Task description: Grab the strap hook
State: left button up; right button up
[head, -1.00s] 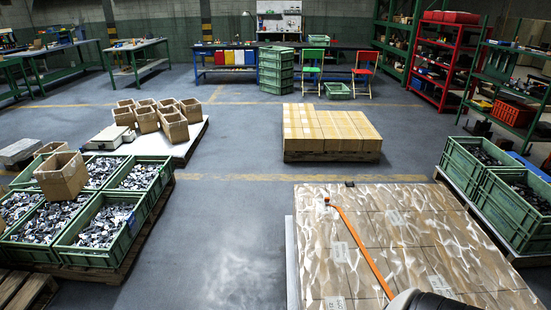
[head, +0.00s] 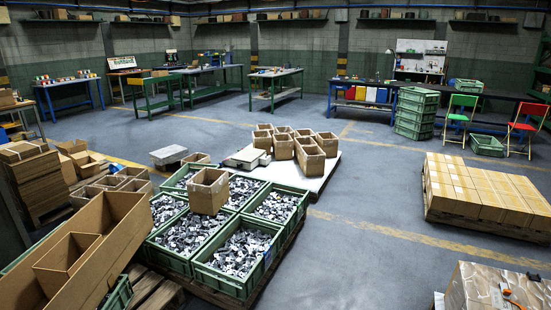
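An orange strap (head: 513,302) shows only as a short piece at the lower right, on a wrapped stack of boxes (head: 470,290) that the picture's edges cut off. A small pale and orange piece (head: 506,292) sits at the strap's upper end; it is too small to tell whether it is the hook. A small dark object (head: 535,277) lies on the stack's far edge. Neither of my grippers is in view.
Green crates of stamped metal parts (head: 233,284) stand at the centre left, with an open carton (head: 208,188) on them. A pallet of closed cartons (head: 480,200) stands at the right. Grey floor (head: 350,270) between them is clear. Workbenches (head: 275,90) line the back.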

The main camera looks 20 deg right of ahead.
aim_at(505, 293)
jog(key=i+z, duration=1.05)
jog(key=k+j, duration=0.05)
